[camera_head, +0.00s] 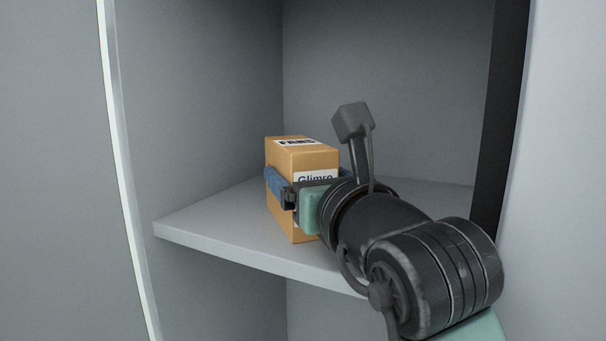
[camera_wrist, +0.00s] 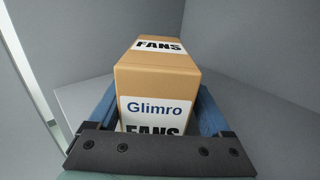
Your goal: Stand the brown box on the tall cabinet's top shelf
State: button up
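The brown box (camera_head: 283,190) is upright in the tall cabinet (camera_head: 215,80), over the shelf board (camera_head: 215,225) near its front edge. It has white "FANS" and "Glimro" labels. In the wrist view the box (camera_wrist: 160,85) fills the space between the two blue fingers of my gripper (camera_wrist: 158,108). The fingers lie along its two sides and seem to touch it. In the head view my gripper (camera_head: 292,190) reaches in from the right and is shut on the box. I cannot tell whether the box's underside touches the board.
The cabinet's left edge (camera_head: 125,170) and a dark right edge (camera_head: 505,120) frame the opening. The board looks bare left of the box and behind it. There is open space above the box. A lower compartment shows below the board.

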jog(key=shift+o, duration=1)
jog(key=shift+d, duration=0.2)
jog(key=shift+a+r, duration=0.1)
jog(key=shift+a, duration=0.1)
jog(key=shift+r, duration=0.25)
jog(key=b+v, duration=0.1)
jog(key=v, duration=0.2)
jog(key=b+v, duration=0.2)
jog(key=v, duration=0.2)
jog(key=b+v, duration=0.1)
jog(key=v, duration=0.3)
jog(key=shift+w+d+f, duration=0.1)
jog(key=shift+f, duration=0.2)
jog(key=shift+s+d, duration=0.2)
jog(key=shift+s, duration=0.4)
